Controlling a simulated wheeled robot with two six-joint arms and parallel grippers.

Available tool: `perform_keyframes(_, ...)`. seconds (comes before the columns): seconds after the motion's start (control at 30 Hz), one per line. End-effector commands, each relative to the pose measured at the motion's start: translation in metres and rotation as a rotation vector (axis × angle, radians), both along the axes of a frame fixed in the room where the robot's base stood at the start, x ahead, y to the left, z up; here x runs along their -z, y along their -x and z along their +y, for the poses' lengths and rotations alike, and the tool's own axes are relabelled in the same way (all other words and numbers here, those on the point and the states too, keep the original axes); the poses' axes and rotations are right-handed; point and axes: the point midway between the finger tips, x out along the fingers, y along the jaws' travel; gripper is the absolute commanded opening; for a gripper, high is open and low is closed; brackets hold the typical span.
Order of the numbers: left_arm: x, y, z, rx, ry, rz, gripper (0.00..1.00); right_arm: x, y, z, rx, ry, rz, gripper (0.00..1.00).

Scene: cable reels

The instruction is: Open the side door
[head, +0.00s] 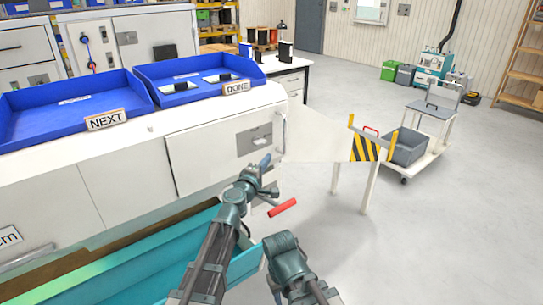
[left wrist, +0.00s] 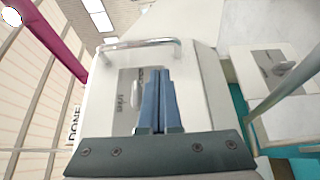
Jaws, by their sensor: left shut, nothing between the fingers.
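The white machine (head: 190,190) has a front panel (head: 205,155) with a grey latch plate (head: 247,147). My left gripper (head: 265,160) is just right of this plate, at the machine's corner, its blue fingers together and empty. In the left wrist view, the closed fingers (left wrist: 160,105) stand before a white panel (left wrist: 98,105) with a grey plate, a pale lever (left wrist: 136,92) and a metal bar (left wrist: 140,44) along its edge. The fingers hide part of the plate. I cannot tell whether they touch it. Part of my right arm shows low in the head view; its fingers cannot be made out.
Blue trays marked NEXT (head: 60,115) and DONE (head: 200,72) sit on the machine. A teal bin (head: 190,255) is below. A red cylinder-like piece (head: 282,208) shows near my arms.

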Motion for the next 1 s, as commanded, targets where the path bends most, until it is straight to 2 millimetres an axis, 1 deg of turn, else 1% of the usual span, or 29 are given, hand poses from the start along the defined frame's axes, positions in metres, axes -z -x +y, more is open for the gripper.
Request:
perform_keyframes(0.17,0.000,-0.020,-0.009,0.002,-0.001,0.000,0.00,0.000,0.000,0.000,0.000,0.000,0.000,0.45)
perform_keyframes(0.5,0.000,-0.074,-0.032,0.002,-0.001,0.000,0.00,0.000,0.000,0.000,0.000,0.000,0.000,0.45)
perform_keyframes(0.6,0.000,-0.084,-0.036,0.002,-0.002,-0.001,0.00,0.000,0.000,0.000,0.000,0.000,0.000,0.45)
perform_keyframes(0.7,0.000,-0.088,-0.038,0.002,-0.002,-0.001,0.00,0.000,0.000,0.000,0.000,0.000,0.000,0.45)
perform_keyframes(1.0,0.000,-0.087,-0.039,0.002,-0.002,-0.001,0.00,0.000,0.000,0.000,0.000,0.000,0.000,0.45)
